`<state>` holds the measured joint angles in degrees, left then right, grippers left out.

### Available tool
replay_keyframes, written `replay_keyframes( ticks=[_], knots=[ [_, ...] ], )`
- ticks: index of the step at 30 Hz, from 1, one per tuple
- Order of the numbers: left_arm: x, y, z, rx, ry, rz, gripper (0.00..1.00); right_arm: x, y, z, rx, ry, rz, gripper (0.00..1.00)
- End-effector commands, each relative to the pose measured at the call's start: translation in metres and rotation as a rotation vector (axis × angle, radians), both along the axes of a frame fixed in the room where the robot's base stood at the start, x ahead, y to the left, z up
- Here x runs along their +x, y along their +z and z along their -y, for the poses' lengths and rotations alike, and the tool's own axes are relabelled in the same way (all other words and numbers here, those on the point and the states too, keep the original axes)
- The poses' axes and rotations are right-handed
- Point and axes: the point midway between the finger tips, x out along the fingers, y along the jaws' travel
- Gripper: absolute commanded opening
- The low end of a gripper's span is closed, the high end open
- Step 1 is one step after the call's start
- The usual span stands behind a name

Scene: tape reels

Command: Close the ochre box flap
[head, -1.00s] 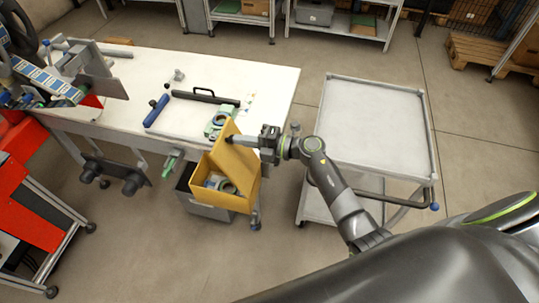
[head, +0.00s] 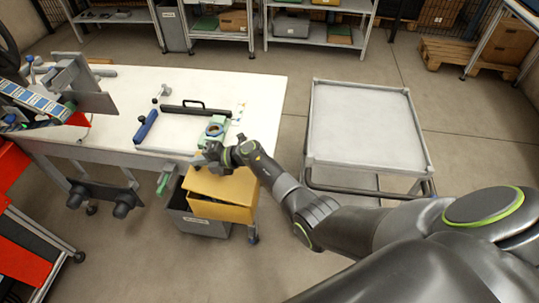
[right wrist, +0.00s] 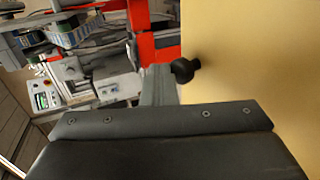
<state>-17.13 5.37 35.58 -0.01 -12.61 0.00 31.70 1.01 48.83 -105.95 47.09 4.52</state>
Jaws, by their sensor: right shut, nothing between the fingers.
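The ochre box (head: 222,212) stands at the table's front edge in the head view. Its ochre flap (head: 228,186) now lies over the opening, slightly tilted, with a narrow dark gap showing along the front left. The flap hides what is inside. My right gripper (head: 204,160) is shut and empty, at the back left edge of the flap; whether it touches the flap cannot be told. In the right wrist view a large ochre surface (right wrist: 260,70) fills the right side. My left gripper is not in view.
The white table (head: 250,95) holds a green fixture (head: 214,130), a black-handled bar (head: 195,109) and a blue-handled tool (head: 146,127). A cart with an empty top (head: 366,125) stands to the right.

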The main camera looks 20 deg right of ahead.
Motion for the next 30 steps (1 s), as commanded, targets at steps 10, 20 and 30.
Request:
replay_keyframes(
  ticks=[10, 20, 30],
  knots=[
    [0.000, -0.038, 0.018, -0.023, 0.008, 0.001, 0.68, 0.010, -0.041, -0.014, 0.001, -0.001, 0.001, 0.00],
    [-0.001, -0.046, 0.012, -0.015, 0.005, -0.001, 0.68, 0.012, -0.050, -0.017, 0.001, -0.001, 0.001, 0.00],
    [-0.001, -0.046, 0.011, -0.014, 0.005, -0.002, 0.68, 0.012, -0.049, -0.017, 0.001, -0.001, 0.001, 0.00]
  ],
)
